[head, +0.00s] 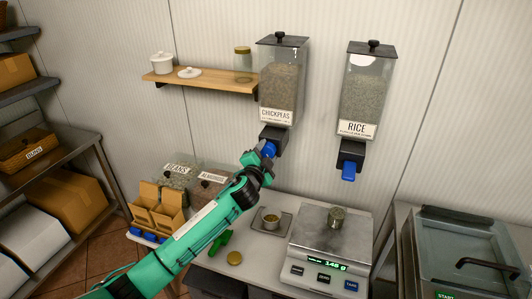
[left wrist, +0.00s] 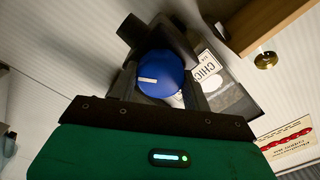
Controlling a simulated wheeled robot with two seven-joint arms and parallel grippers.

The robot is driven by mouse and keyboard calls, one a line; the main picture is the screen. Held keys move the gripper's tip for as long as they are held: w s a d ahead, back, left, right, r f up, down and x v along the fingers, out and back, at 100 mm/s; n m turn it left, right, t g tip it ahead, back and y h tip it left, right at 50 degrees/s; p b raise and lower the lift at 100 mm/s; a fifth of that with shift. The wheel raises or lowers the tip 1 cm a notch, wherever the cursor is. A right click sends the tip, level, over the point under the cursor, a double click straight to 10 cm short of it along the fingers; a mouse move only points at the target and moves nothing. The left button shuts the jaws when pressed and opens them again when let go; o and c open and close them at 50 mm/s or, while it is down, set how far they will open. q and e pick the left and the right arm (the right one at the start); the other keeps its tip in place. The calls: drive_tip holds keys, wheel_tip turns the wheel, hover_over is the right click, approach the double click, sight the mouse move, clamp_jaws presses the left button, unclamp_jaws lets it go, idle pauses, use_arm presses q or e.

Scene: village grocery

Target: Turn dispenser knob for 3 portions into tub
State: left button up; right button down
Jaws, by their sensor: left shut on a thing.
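The CHICKPEAS dispenser (head: 281,88) hangs on the wall, filled with pale grains. My left gripper (head: 263,160) is at its outlet, shut on the blue knob (head: 269,149). In the left wrist view the knob (left wrist: 160,72) sits between my fingers, with a white mark at its left side. A small open tub (head: 271,219) with tan contents stands on a grey tray (head: 286,229) on the counter, below the outlet. My right gripper is not in view.
A RICE dispenser (head: 367,95) with a blue knob (head: 348,172) hangs to the right. A scale (head: 329,245) bearing a metal can (head: 337,216) reads about 148 g. A wooden shelf (head: 200,80) is at upper left.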

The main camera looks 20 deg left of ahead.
use_arm(q)
drive_tip(key=m+p, duration=0.1)
drive_tip(key=m, duration=0.5)
drive_tip(key=shift+f, duration=0.1)
drive_tip(key=shift+m, duration=0.3)
idle(0.3)
drive_tip(key=o, duration=1)
drive_tip(key=shift+d, duration=0.1)
drive_tip(key=shift+c, duration=0.2)
drive_tip(key=shift+s, duration=0.1)
drive_tip(key=s+b, duration=0.4)
drive_tip(key=s, duration=0.9)
drive_tip(key=shift+s+a, duration=0.25)
drive_tip(key=shift+s, duration=0.05)
